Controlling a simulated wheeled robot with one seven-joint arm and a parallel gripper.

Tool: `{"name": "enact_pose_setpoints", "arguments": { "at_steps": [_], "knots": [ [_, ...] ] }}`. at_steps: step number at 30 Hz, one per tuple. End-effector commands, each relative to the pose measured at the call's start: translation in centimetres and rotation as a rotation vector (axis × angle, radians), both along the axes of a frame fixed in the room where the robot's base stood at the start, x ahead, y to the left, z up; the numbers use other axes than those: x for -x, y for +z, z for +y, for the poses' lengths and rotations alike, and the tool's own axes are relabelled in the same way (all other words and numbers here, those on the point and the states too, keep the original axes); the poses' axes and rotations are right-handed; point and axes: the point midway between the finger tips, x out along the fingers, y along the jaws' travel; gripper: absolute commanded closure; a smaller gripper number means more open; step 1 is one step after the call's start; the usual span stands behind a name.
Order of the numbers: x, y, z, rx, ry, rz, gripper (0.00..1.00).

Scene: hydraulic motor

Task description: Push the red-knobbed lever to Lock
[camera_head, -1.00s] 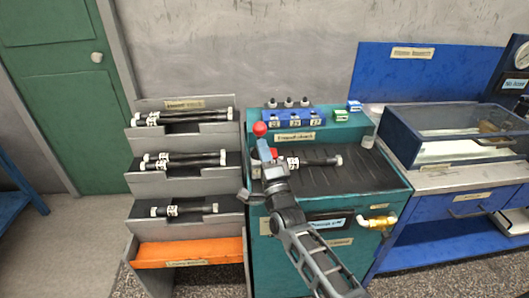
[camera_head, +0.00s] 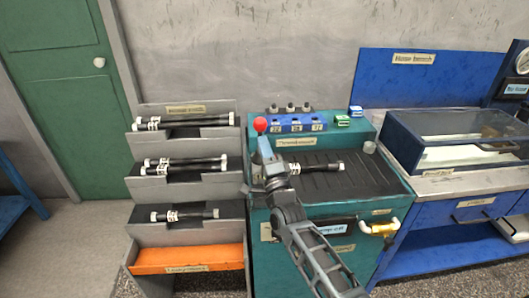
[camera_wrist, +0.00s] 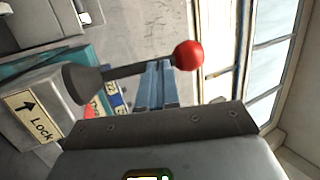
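The red-knobbed lever's round red knob (camera_head: 260,124) stands at the back left corner of the teal bench in the head view. In the wrist view the red knob (camera_wrist: 188,54) tops a dark shaft that leans across the picture from a dark round pivot. A cream label (camera_wrist: 32,116) on the grey housing reads "Lock" with an arrow. My gripper (camera_head: 262,146) is just below the knob in the head view. Its blue fingers (camera_wrist: 156,84) lie side by side, shut and empty, beside the shaft in the wrist view. Whether they touch the lever I cannot tell.
A black-and-white shaft (camera_head: 308,168) lies on the teal bench's dark ribbed top (camera_head: 350,184). A blue block (camera_head: 296,124) with several knobs stands at the back. A grey stepped rack (camera_head: 160,189) is to the left. A blue bench (camera_head: 440,190) is to the right.

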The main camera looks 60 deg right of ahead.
Motion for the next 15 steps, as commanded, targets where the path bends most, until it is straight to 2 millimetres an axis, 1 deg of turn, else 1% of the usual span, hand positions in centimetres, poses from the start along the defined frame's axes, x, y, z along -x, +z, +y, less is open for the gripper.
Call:
{"name": "enact_pose_setpoints", "arguments": {
  "at_steps": [1,3,10,15],
  "knots": [
    [-0.2,0.5,-0.2,0.002,0.001,-0.004,1.0],
    [-0.4,0.8,-0.3,-0.024,0.002,0.017,1.0],
    [-0.9,1.1,-1.0,-0.104,0.002,0.086,1.0],
    [-1.4,1.2,-1.5,-0.1,0.0,0.085,1.0]
  ]
}}
